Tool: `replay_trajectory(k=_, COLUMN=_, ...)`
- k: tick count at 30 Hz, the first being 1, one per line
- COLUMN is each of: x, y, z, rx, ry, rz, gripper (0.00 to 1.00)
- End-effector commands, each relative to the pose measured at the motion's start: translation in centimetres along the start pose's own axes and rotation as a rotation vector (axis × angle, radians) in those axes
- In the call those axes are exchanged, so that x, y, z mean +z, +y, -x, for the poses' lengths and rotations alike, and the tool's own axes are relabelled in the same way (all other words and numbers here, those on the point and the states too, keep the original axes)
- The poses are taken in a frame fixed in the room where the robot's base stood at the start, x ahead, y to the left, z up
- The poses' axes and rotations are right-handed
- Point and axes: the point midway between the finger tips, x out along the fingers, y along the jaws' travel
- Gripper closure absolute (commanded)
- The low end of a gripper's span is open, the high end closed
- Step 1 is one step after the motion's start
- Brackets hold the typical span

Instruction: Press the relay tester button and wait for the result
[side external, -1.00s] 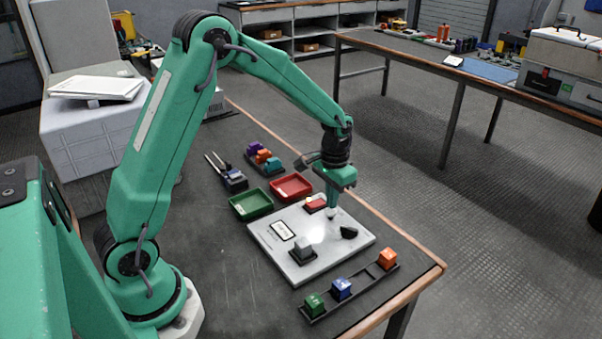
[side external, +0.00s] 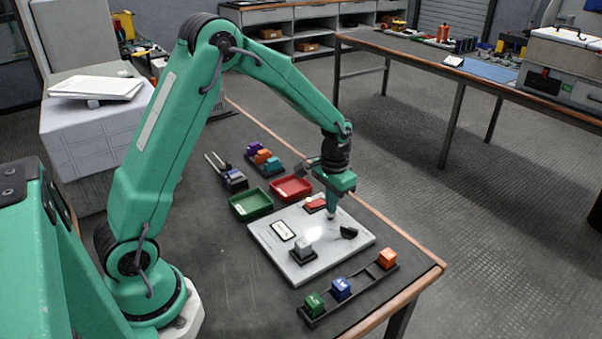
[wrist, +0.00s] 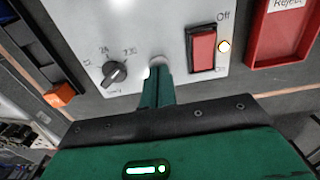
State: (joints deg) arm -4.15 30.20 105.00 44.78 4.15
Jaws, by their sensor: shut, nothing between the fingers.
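The relay tester (side external: 275,258) is a pale flat panel on the dark table, with a small framed label, a grey block in a dark socket, a red rocker switch (wrist: 203,47) and a black rotary knob (wrist: 115,73). A pale round button (wrist: 158,60) sits between the knob and the switch, partly hidden by my fingers. My gripper (wrist: 157,72) is shut and empty, pointing down with its tips at the button. In the side view, the gripper (side external: 331,210) stands over the panel's far part. I cannot tell how far the button is pressed.
A red tray (side external: 291,188) and a green tray (side external: 251,203) lie behind the panel. A rack (side external: 352,292) in front holds green, blue and orange blocks. More coloured blocks (side external: 263,156) stand farther back.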

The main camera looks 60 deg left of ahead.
Motion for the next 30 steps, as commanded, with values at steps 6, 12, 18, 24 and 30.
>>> replay_trajectory(k=6, x=0.0, y=0.0, z=-0.4, rx=0.0, ry=-0.001, rz=0.0, gripper=1.0)
replay_trajectory(k=12, x=0.1, y=0.0, z=-0.6, rx=0.0, ry=-0.002, rz=0.0, gripper=1.0)
replay_trajectory(k=18, x=0.1, y=0.0, z=-0.9, rx=0.0, ry=-0.002, rz=0.0, gripper=1.0)
replay_trajectory(k=24, x=0.1, y=0.0, z=-1.1, rx=0.0, ry=-0.002, rz=0.0, gripper=1.0)
replay_trajectory(k=30, x=0.1, y=0.0, z=-1.0, rx=0.0, ry=-0.002, rz=0.0, gripper=1.0)
